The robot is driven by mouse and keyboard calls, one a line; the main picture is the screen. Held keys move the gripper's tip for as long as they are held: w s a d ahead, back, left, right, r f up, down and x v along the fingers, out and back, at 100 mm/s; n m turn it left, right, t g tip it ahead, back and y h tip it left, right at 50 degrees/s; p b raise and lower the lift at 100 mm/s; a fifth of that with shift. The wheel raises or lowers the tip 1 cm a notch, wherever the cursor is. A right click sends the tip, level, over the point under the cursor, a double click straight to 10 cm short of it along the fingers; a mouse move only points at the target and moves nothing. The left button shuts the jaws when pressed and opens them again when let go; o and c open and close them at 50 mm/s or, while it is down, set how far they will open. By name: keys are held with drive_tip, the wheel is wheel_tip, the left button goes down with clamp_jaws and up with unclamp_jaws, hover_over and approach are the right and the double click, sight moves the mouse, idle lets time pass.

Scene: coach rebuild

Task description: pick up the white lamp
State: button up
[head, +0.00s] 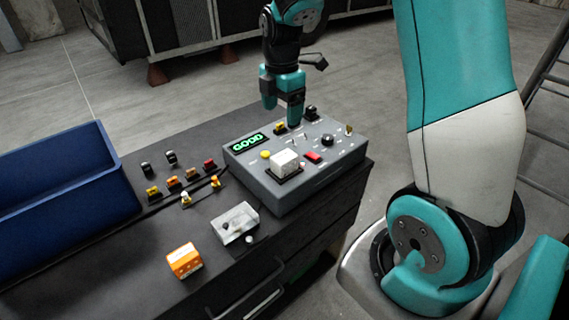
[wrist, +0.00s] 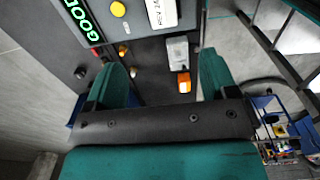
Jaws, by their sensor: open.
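Small pale pieces stand on the dark bench top. One with a whitish body and yellowish tip (head: 185,200) is in front of the row of coloured pieces; a tiny white round one (head: 249,239) is beside the clear box. I cannot tell which is the white lamp. A larger white block (head: 284,162) sits on the grey control box (head: 268,190); it also shows in the wrist view (wrist: 162,12). My gripper (head: 282,108) points down over the far side of the control box. Its fingers are apart and empty in the wrist view (wrist: 164,65).
A blue bin (head: 62,215) stands at the left of the bench. A clear-topped white box (head: 235,223) and an orange block (head: 184,261) lie near the front. Several coloured pieces (head: 173,182) stand in rows. The control box has raised knobs and switches.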

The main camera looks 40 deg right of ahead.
sight(284, 156)
wheel_tip(284, 156, down, 11)
drive_tip(key=shift+p, duration=1.2)
drive_tip(key=f+p, duration=0.1)
drive_tip(key=f, duration=0.1)
drive_tip(key=f+p, duration=0.1)
drive_tip(key=f, duration=0.1)
drive_tip(key=shift+s+d+f, duration=0.15)
drive_tip(key=shift+s+d, duration=0.05)
drive_tip(key=shift+f, duration=0.6)
drive_tip(key=c, duration=1.1)
drive_tip(key=shift+r, duration=0.1)
drive_tip(key=shift+c, duration=0.2)
